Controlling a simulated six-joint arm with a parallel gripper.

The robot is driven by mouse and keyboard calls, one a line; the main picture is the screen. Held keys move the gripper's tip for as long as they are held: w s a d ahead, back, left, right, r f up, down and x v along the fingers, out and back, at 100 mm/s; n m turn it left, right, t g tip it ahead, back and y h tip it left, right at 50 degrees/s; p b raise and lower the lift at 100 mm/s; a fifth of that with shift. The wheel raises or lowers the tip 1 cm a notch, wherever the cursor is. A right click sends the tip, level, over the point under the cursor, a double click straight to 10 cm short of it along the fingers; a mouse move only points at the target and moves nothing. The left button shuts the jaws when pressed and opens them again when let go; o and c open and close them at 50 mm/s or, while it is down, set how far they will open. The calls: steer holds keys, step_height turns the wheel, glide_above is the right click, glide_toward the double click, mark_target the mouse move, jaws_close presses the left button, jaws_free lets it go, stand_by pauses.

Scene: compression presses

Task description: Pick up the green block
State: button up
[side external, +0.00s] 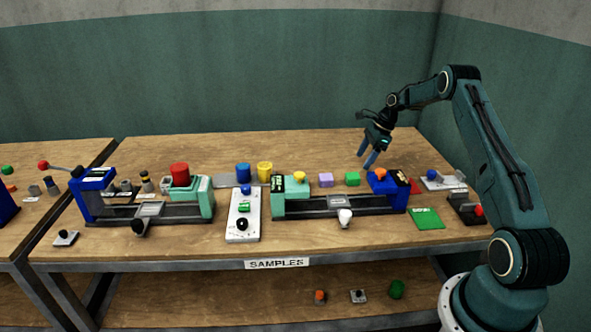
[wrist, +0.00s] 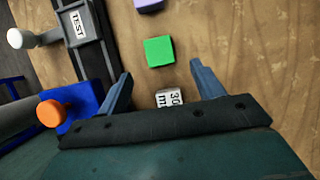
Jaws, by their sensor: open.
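The green block (side external: 352,178) stands on the wooden table behind the right press, between a purple block and the press's blue end. In the wrist view the green block (wrist: 159,51) lies ahead of the fingertips, roughly centred between them. My gripper (side external: 367,159) is open and empty, above and slightly behind the green block in the side view.
The purple block (side external: 325,180) sits just left of the green block. The right press (side external: 340,204) stands in front, with an orange knob (side external: 380,174) on its blue end. A flat green pad (side external: 426,218) lies at the front right. The table behind is clear.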

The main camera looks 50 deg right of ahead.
mark_target(354, 175)
steer(key=shift+x, duration=1.25)
steer(key=shift+x, duration=2.6)
steer(key=c, duration=1)
steer(key=shift+r, duration=0.1)
steer(key=shift+c, duration=0.2)
step_height(354, 175, up, 10)
steer(key=shift+a, duration=0.1)
